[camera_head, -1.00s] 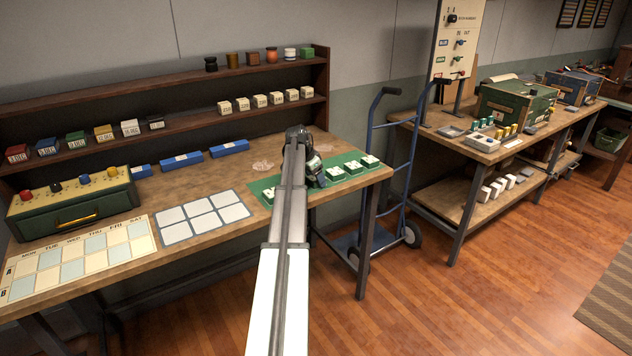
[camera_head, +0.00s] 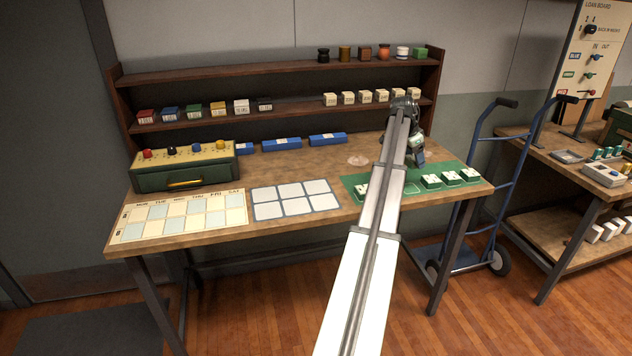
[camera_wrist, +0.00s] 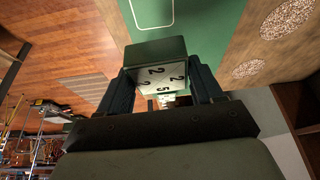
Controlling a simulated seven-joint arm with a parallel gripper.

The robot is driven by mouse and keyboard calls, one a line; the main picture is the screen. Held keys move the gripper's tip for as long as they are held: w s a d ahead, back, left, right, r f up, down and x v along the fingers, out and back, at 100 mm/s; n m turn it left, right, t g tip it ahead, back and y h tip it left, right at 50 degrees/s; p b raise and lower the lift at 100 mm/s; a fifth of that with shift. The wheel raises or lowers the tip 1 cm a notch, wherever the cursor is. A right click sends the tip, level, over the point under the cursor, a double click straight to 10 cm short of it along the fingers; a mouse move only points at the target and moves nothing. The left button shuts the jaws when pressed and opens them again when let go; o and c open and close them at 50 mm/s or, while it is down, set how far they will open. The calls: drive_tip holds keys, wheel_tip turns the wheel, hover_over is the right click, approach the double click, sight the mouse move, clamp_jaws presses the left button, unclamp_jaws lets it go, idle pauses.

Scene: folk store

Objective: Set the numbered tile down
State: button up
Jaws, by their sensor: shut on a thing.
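My gripper (camera_head: 418,160) is above the green mat (camera_head: 398,204) at the right end of the workbench. In the wrist view my gripper (camera_wrist: 163,76) is shut on a numbered tile (camera_wrist: 168,82), with dark fingers on both sides of it. The tile has a green body and a white face with a 5 and several 2s. The tile appears clear of the mat. An outlined empty slot (camera_head: 411,188) shows on the mat below; the outline also shows in the wrist view (camera_wrist: 150,24). Similar tiles stand on the mat, one at left (camera_head: 361,191) and three at right (camera_head: 450,178).
A sheet with six blank squares (camera_head: 296,200) lies left of the mat, beside a weekday chart (camera_head: 178,215). A green box with knobs (camera_head: 185,168) and blue blocks (camera_head: 281,144) stand behind. Shelves (camera_head: 290,115) line the back. A hand truck (camera_head: 497,190) stands at right.

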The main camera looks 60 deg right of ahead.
drive_tip(key=w+a+n, duration=0.1)
drive_tip(key=w+a, duration=0.3)
drive_tip(key=w, duration=0.7)
drive_tip(key=w+a+n+t+h, duration=0.15)
drive_tip(key=w+a, duration=0.25)
drive_tip(key=w, duration=0.6)
drive_tip(key=w+a+n+y, duration=0.15)
drive_tip(key=w+a, duration=0.25)
drive_tip(key=w, duration=0.7)
drive_tip(key=m+g, duration=0.2)
drive_tip(key=m, duration=0.3)
hover_over(268, 194)
drive_tip(key=w, duration=0.1)
drive_tip(key=shift+w+a+f, duration=0.1)
drive_tip(key=shift+a+f, duration=0.1)
drive_tip(key=shift+f, duration=2.25)
drive_tip(key=shift+a+f, duration=0.2)
drive_tip(key=shift+f, duration=2.2)
drive_tip(key=shift+f, duration=0.1)
drive_tip(key=o, duration=1.2)
drive_tip(key=shift+c, duration=0.2)
